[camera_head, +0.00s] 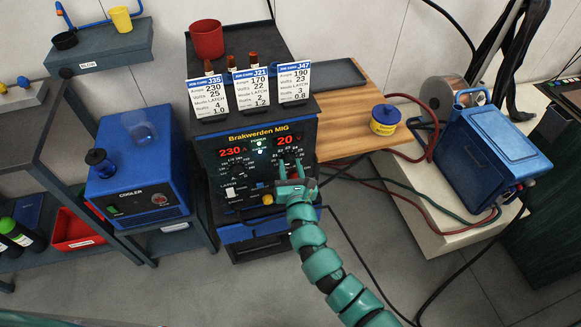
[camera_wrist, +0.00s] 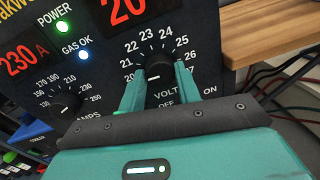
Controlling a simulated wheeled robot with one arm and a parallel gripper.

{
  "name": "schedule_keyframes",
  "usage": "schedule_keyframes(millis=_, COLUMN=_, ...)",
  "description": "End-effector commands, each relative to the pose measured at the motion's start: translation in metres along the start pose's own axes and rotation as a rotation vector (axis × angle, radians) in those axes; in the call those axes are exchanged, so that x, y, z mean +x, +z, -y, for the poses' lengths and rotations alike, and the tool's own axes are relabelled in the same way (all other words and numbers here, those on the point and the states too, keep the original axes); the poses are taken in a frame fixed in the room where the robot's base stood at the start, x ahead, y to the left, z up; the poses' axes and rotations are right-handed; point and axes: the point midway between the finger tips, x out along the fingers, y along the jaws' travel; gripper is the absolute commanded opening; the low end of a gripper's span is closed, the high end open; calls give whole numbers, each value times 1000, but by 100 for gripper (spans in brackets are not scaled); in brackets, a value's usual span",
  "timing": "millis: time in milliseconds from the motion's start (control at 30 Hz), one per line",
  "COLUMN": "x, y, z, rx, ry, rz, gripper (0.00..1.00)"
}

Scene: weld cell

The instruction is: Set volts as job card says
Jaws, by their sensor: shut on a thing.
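Scale numbers 21 to 26 ring the knob. Three job cards stand on top: J35 (camera_head: 211,95) reads 230 amps, 25 volts; J21 (camera_head: 251,89) reads 170 amps, 22 volts; J47 (camera_head: 294,83) reads 190 amps, 23 volts.
The amps knob (camera_wrist: 66,104) is left of my gripper, and an OFF/ON marking lies just below the volts knob. A wooden shelf (camera_head: 350,100) with a yellow-blue tin (camera_head: 385,119) is at the right. A blue cooler (camera_head: 135,165) stands left. Cables cross the floor at right.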

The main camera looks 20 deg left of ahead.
Motion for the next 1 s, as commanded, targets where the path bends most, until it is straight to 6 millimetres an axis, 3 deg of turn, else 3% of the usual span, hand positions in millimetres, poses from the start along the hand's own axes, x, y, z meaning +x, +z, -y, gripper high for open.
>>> schedule_keyframes(millis=1000, x=0, y=5, z=0, rx=898, ry=-2, rz=-84, gripper=10)
